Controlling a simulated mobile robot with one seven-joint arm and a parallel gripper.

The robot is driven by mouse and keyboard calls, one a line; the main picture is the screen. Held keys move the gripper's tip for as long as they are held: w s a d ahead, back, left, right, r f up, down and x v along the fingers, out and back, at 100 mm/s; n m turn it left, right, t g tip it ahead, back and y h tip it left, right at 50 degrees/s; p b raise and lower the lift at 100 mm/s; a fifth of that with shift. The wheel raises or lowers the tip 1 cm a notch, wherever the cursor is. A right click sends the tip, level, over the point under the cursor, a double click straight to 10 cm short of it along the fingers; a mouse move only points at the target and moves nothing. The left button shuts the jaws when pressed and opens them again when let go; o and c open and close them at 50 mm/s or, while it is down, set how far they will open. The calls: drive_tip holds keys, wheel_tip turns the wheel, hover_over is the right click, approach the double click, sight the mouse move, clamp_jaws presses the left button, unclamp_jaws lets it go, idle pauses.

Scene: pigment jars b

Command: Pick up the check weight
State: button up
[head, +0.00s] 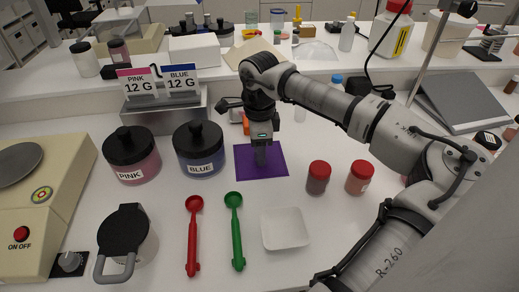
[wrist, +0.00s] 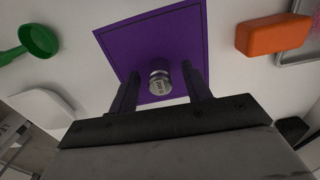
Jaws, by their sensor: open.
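The check weight (wrist: 159,82) is a small silver metal cylinder with markings on its end. It stands on a purple mat (wrist: 112,38), which also shows in the head view (head: 276,172). My gripper (wrist: 161,84) is open, with one finger on each side of the weight in the wrist view. Gaps show between the weight and both fingers. In the head view my gripper (head: 261,160) points down over the mat and hides the weight. How far the fingertips reach down beside the weight is hard to tell.
An orange block (wrist: 273,36) lies beside the mat. The blue jar (head: 199,150) and pink jar (head: 131,155) stand left. Two small red-brown jars (head: 318,178) stand right. A green spoon (head: 235,230), a red spoon (head: 193,235) and a white dish (head: 285,229) lie in front.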

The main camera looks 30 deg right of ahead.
clamp_jaws()
idle(0.4)
